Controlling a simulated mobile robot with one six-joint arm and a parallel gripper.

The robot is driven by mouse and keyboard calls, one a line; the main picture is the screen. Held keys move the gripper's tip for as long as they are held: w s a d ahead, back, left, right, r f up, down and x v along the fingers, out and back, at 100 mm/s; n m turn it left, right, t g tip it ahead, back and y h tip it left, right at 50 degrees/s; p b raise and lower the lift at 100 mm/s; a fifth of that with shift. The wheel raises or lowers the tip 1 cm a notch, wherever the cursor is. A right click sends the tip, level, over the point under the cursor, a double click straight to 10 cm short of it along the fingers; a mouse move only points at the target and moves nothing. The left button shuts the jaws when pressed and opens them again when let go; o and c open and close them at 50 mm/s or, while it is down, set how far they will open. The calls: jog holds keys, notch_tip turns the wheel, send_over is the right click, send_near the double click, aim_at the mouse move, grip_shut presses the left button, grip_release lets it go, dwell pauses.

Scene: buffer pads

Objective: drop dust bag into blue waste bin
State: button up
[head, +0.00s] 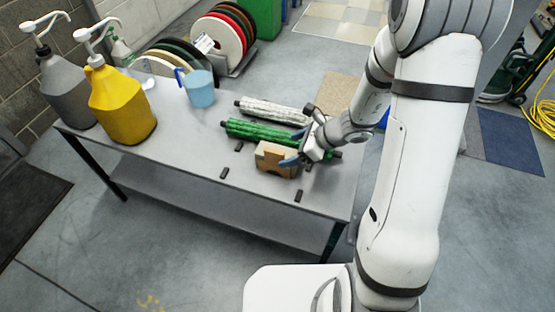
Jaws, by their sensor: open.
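A tan, box-shaped thing (272,159), which looks like the dust bag, stands near the front edge of the grey table. My gripper (297,146) is open at its upper right side. One blue fingertip lies across the right part of the bag in the picture; I cannot tell whether it touches. A small patch of blue (384,118) shows behind my arm; I cannot tell whether it is the blue waste bin. No blue waste bin is clearly seen.
Green (260,130) and whitish (272,110) rolls lie behind the bag on the table (200,150). A light-blue jug (201,89), a yellow pump jug (122,105) and a grey one (68,92) stand left. Small dark blocks lie around the bag. Discs stand behind the table.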

jog(key=b+x, duration=0.1)
jog(key=x, duration=0.6)
jog(key=shift+w+f, duration=0.1)
jog(key=shift+w, duration=0.1)
jog(key=shift+c, duration=0.2)
jog(key=c, duration=1.6)
jog(key=shift+o, duration=0.2)
notch_tip(320, 180, up, 10)
jog(key=p, duration=0.2)
jog(key=shift+p, duration=0.3)
jog(key=w+d+r+m+t+h+p, duration=0.2)
jog(key=w+d+r+m+h+p, duration=0.1)
jog(key=d+r, duration=0.4)
jog(key=w+d+r+m+t+h+p, duration=0.2)
jog(key=w+d+r+m+t+p, duration=0.1)
jog(key=w+d+r+m+p, duration=0.3)
jog(key=shift+w+d+r+m+t+h, duration=0.15)
jog(key=shift+d+r+m+t+h, duration=0.2)
jog(key=shift+d+r+m, duration=0.45)
